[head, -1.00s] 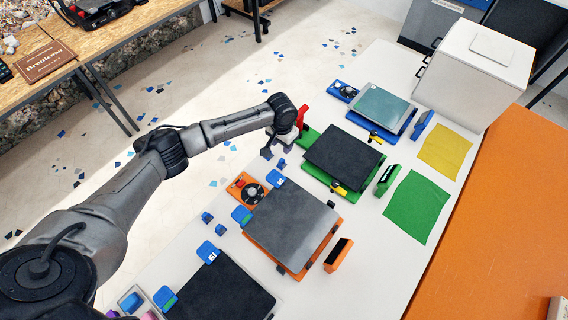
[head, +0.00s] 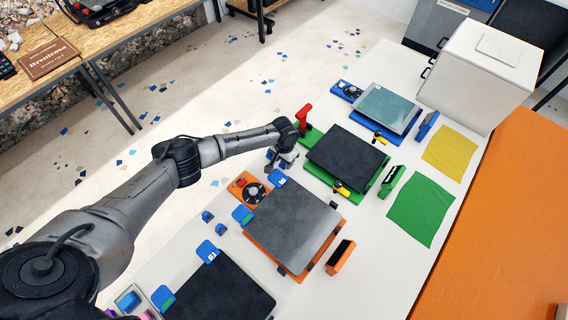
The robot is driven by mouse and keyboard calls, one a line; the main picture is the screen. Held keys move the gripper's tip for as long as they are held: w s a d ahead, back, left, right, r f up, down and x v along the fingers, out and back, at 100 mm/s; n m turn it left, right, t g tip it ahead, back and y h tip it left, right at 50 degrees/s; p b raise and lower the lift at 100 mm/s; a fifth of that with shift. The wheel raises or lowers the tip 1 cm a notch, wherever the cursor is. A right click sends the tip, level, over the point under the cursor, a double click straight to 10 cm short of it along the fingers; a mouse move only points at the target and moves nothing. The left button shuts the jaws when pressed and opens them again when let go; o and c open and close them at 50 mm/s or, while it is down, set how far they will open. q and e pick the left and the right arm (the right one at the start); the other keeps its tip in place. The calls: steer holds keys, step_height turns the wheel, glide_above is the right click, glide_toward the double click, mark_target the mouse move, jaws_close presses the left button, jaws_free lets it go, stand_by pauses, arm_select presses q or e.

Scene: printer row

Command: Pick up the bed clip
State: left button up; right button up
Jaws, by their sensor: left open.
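My left gripper (head: 280,163) points down beside the near-left corner of the green printer, its jaws open. A small blue piece (head: 282,165) shows low between or just behind the fingers; the gripper partly hides it, and I cannot tell whether they touch. I cannot tell for certain which piece is the bed clip. My right gripper is out of view.
A red upright part (head: 303,117) stands close to my left gripper. An orange printer (head: 292,222) lies nearer, with small blue blocks (head: 207,217) at its left. Green (head: 421,209) and yellow (head: 450,152) cloths lie to the right. A white box (head: 480,75) stands behind.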

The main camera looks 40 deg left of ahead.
arm_select(q)
steer(key=shift+f, duration=0.1)
steer(key=shift+c, duration=0.4)
jaws_close()
